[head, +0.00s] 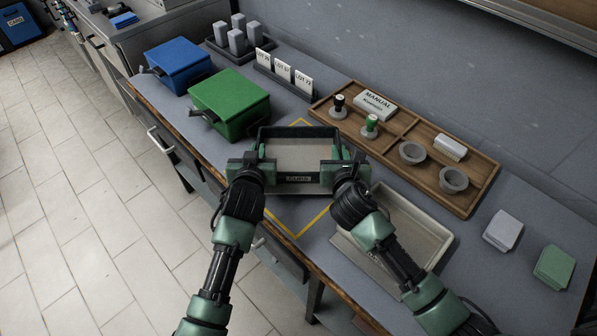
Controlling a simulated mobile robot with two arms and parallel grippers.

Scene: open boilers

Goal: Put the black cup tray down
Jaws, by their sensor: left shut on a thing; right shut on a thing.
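The black cup tray (297,131) is in the middle of the head view, with a dark rim, a pale inner floor and a "CUPS" label on its near wall. It looks empty and roughly level. My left gripper (262,172) is shut on its left near side. My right gripper (331,174) is shut on its right near side. A yellow outline (299,234) on the grey table lies under and around the tray. A pale surface shows just below the near wall; I cannot tell what it is, nor whether the tray touches anything below.
A green box (229,97) and blue box (178,61) stand at the left. A wooden divided tray (456,203) with stampers and grey cups lies at the right. A beige tray (431,226) sits beside my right arm. Grey (502,230) and green (553,265) blocks lie far right.

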